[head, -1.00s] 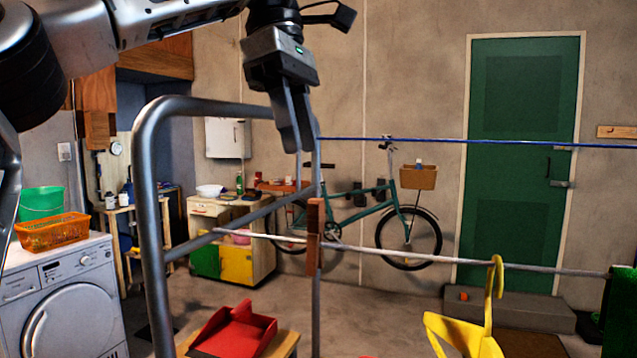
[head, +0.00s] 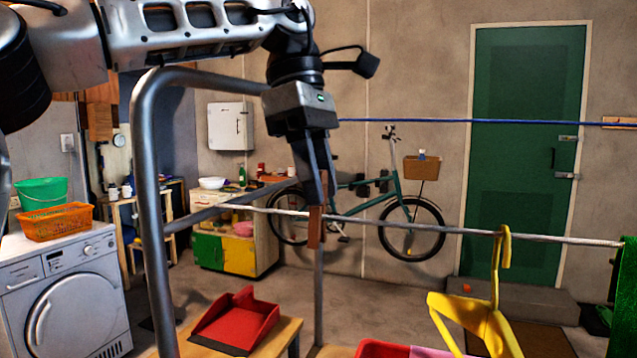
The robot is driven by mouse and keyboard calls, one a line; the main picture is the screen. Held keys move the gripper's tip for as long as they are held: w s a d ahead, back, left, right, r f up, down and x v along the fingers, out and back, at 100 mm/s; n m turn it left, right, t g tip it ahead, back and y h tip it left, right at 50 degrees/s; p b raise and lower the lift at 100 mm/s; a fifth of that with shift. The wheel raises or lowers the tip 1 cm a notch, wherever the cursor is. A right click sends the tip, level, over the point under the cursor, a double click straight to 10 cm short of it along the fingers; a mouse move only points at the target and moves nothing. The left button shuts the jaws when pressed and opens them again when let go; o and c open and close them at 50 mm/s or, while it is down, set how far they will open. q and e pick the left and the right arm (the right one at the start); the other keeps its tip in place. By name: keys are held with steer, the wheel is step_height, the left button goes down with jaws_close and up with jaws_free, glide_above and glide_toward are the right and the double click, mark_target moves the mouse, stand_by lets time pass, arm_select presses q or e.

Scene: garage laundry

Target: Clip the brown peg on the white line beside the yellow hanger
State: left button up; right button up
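The brown peg (head: 315,233) sits upright across the white line (head: 400,226), left of the yellow hanger (head: 480,315). Its lower part shows below the line. My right gripper is not in view.
A blue line (head: 450,121) runs behind and above. A grey metal frame (head: 150,220) stands at left. Green cloth (head: 626,285) hangs at the right end. Below are a red dustpan (head: 236,320) and a red container (head: 385,349). A washing machine (head: 70,300) stands at left.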

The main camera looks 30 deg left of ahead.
arm_select(q)
jaws_close()
steer(key=shift+r+p, duration=1.45)
steer(key=shift+r, duration=1.3)
